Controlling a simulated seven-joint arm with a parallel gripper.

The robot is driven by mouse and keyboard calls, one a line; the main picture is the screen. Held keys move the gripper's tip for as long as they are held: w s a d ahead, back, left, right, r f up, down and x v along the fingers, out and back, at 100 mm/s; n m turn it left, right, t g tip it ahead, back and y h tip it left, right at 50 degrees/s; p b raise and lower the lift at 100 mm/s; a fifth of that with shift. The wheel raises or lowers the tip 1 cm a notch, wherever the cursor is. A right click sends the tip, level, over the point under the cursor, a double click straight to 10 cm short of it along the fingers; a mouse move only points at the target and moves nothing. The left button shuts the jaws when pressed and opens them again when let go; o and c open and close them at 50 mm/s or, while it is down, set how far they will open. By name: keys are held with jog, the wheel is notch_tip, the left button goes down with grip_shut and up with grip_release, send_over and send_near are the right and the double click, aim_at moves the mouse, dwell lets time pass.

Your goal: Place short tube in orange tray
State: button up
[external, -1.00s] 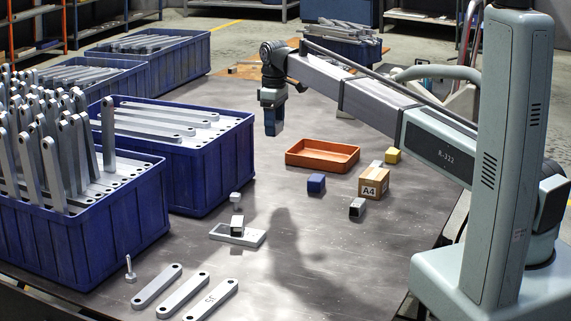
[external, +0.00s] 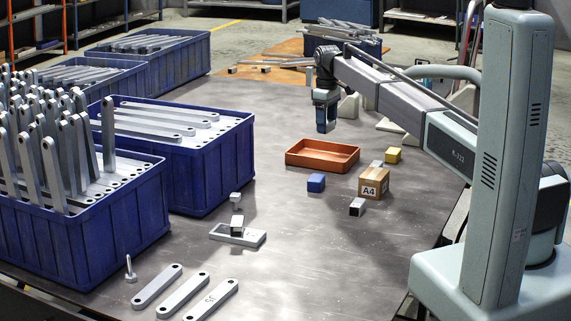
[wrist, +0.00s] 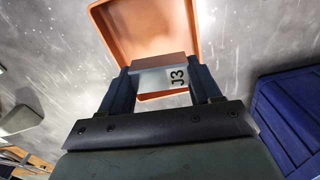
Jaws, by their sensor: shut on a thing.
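The orange tray (external: 335,165) lies on the grey table near its middle, empty as far as the views show. My gripper (external: 326,124) is above the tray's far side in the external view. It is shut on a short grey tube marked J3 (wrist: 150,80), which spans the two dark fingers in the wrist view. Behind the tube the orange tray (wrist: 140,20) shows in the wrist view, with a gap between; the tube covers part of the tray's floor. In the external view the held tube is hard to make out.
A blue block (external: 316,183), a box marked A4 (external: 373,182), a yellow block (external: 393,155) and a dark-ended square tube (external: 357,207) stand near the tray. A blue bin (external: 215,160) of flat bars is on the left.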

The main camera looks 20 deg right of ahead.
aim_at(323, 149)
jog(key=shift+w+r, duration=0.1)
jog(key=shift+w, duration=0.7)
jog(key=shift+w+n, duration=0.1)
jog(key=shift+n, duration=0.5)
jog(key=shift+a+f, duration=0.1)
jog(key=shift+f, duration=4.9)
jog(key=shift+f, duration=0.1)
jog(key=o, duration=1.1)
notch_tip(323, 149, up, 12)
jog(key=shift+r, duration=0.1)
